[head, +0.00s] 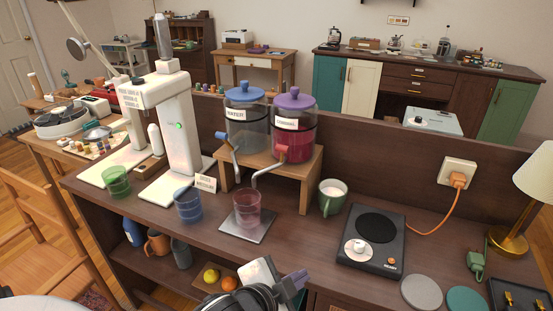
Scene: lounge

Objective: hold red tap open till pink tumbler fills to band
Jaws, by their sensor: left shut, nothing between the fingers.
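The pink tumbler (247,207) stands upright on a flat grey plate (262,232), below the long bent spout of the right-hand dispenser. That dispenser (296,125) has a purple lid and red liquid inside. Its red tap (280,155) sits low on its front. I cannot make out the band or a liquid level in the tumbler. My left gripper (301,279) is at the bottom middle, shut and empty, well in front of the tumbler and apart from the tap. My right gripper is not in view.
A water dispenser (245,118) with a blue lid shares the small wooden stand (305,165). A blue tumbler (188,205) and green tumbler (117,181) stand left. A green mug (332,197) and black hotplate (371,240) stand right. A lower shelf holds fruit and mugs.

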